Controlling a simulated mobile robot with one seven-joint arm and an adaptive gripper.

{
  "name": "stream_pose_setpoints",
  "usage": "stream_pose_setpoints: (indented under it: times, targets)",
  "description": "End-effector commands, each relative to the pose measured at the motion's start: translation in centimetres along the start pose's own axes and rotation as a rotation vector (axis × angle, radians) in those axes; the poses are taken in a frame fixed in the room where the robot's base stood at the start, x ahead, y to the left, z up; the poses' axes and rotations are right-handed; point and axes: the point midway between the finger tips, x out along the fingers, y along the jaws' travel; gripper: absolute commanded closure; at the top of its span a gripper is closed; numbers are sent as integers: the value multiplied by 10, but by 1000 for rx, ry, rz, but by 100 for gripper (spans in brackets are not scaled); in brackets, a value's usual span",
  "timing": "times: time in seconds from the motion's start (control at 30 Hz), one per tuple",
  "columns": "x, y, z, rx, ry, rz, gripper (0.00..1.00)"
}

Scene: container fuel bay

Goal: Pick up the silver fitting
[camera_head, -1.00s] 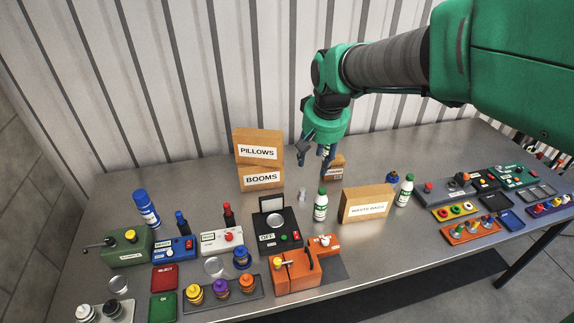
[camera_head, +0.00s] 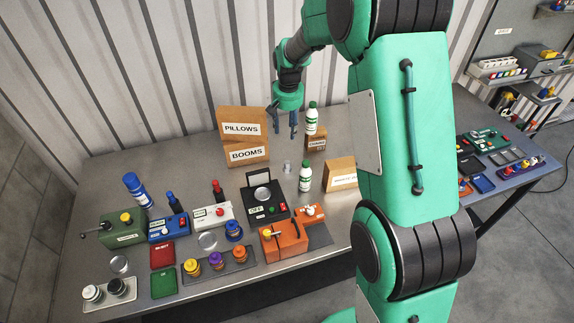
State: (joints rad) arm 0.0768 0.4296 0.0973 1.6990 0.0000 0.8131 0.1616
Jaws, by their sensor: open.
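The silver fitting (camera_head: 287,166) is a small, upright silvery piece standing on the metal table, between the cardboard boxes and the black OFF device. My gripper (camera_head: 286,133) points down above and behind it, with its two dark fingers spread apart and nothing visible between them. The fitting is clear of the fingers. My arm hides part of the table's right side.
A white-and-green bottle (camera_head: 304,176) stands right of the fitting; another bottle (camera_head: 311,120) appears atop a small box (camera_head: 316,143). The BOOMS box (camera_head: 247,155) is behind left, the black device (camera_head: 264,202) in front.

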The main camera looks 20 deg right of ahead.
Motion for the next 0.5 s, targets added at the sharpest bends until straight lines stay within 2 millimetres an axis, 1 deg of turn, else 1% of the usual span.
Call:
stream_pose_setpoints:
  times: [0.03,0.23,0.4,0.5]
  targets:
    - [12,0,-7,6,-13,2,55]
    - [59,3,-30,27,-49,9,55]
    - [98,5,-44,46,-77,15,55]
    - [117,7,-48,54,-89,17,55]
